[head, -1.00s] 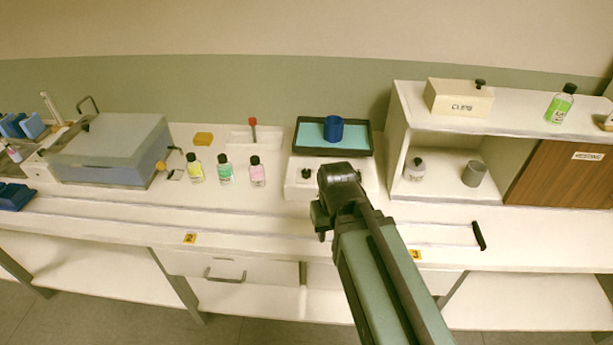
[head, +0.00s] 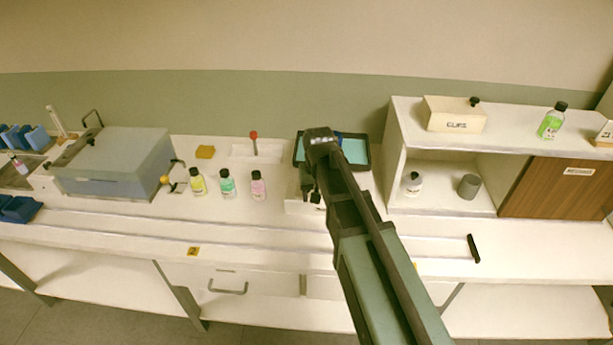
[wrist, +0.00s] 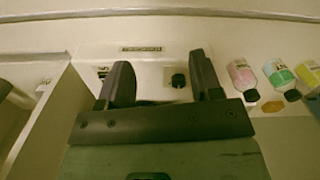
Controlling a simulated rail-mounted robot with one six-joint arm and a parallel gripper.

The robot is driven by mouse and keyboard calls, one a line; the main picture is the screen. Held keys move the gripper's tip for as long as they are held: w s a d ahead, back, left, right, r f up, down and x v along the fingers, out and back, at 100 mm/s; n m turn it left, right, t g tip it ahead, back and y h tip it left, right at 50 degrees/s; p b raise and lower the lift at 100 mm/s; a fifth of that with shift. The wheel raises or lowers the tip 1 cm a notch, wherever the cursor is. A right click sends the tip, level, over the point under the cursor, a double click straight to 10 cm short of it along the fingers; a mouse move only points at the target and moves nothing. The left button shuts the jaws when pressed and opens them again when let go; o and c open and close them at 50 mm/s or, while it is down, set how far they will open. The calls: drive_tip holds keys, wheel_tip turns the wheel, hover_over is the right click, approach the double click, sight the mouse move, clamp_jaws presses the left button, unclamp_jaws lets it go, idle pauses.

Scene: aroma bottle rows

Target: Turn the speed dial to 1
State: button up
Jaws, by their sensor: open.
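The speed dial, a small black knob (wrist: 178,79), sits on the front face of a white box (wrist: 150,70) in the wrist view. A dark label plate (wrist: 142,49) is on the same face. My gripper (wrist: 160,75) is open and empty; the knob appears between its two fingers, closer to the right one. I cannot tell how far off the fingertips are. In the head view my gripper (head: 312,192) hangs in front of the white box (head: 296,206) and hides most of it, with the dial. The number the dial points to is unreadable.
A dark tray with a teal surface (head: 356,151) is behind my arm. Three bottles, yellow (head: 198,182), green (head: 228,183) and pink (head: 258,186), stand to the left. A shelf unit (head: 398,150) stands close on the right.

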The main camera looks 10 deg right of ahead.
drive_tip(key=w+r+m, duration=0.2)
drive_tip(key=w+m, duration=0.2)
drive_tip(key=w, duration=1.1)
drive_tip(key=f+b, duration=0.7)
drive_tip(key=s+f+b, duration=0.1)
drive_tip(key=f+b, duration=0.2)
drive_tip(key=f, duration=0.1)
drive_tip(key=shift+f+b, duration=0.25)
drive_tip(key=shift+b, duration=0.15)
drive_tip(key=shift+r, duration=0.15)
drive_tip(key=c, duration=0.9)
